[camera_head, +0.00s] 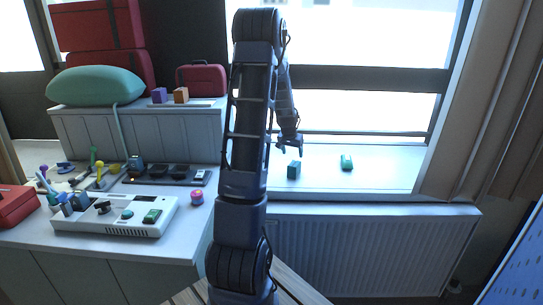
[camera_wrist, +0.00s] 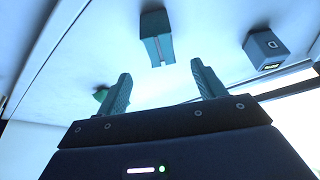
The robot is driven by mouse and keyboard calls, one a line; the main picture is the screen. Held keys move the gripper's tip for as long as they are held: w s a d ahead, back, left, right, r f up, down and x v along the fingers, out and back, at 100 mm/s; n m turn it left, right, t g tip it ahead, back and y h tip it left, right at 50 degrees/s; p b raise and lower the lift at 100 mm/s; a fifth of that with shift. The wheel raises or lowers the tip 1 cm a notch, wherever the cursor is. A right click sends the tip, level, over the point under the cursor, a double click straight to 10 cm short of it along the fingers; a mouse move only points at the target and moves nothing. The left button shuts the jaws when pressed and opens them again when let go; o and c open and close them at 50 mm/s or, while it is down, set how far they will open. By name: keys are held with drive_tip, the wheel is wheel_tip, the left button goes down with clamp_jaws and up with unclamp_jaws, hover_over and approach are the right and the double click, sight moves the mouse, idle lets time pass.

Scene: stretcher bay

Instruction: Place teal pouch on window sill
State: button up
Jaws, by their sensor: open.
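The small teal pouch (camera_head: 293,170) rests on the white window sill (camera_head: 390,175), near its front edge. The wrist view shows it as a boxy teal shape (camera_wrist: 155,38) with a paler stripe down one side. My gripper (camera_head: 290,145) hangs just above and behind it in the head view. In the wrist view my gripper (camera_wrist: 163,88) has its two fingers spread with nothing between them, and the pouch lies beyond the fingertips, apart from them.
A green item (camera_head: 346,162) lies on the sill to the right. A grey box (camera_wrist: 267,50) stands near the pouch in the wrist view. A radiator (camera_head: 370,250) is below the sill. A cluttered counter (camera_head: 150,245) is at left. The sill's right part is clear.

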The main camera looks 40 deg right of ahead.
drive_tip(key=w+a+r+n+t, duration=0.15)
drive_tip(key=a+r, duration=0.35)
drive_tip(key=a, duration=0.5)
drive_tip(key=w+a+r+n+y, duration=0.1)
drive_tip(key=w+a+r+n, duration=0.1)
drive_tip(key=a+r, duration=0.6)
drive_tip(key=w+a+r+n, duration=0.2)
drive_tip(key=a+r, duration=0.1)
drive_tip(key=a, duration=0.9)
drive_tip(key=s+a+r+n+y, duration=0.1)
drive_tip(key=s+a+r+n, duration=0.15)
drive_tip(key=a, duration=0.55)
drive_tip(key=s+a+r+n, duration=0.15)
drive_tip(key=s+a, duration=0.25)
drive_tip(key=a, duration=0.4)
drive_tip(key=s+a+n+t+y, duration=0.1)
drive_tip(key=s+a+n, duration=0.3)
drive_tip(key=s+a, duration=0.7)
drive_tip(key=shift+s+a+r+y, duration=0.2)
drive_tip(key=shift+s+a+y, duration=0.25)
drive_tip(key=shift+y, duration=0.15)
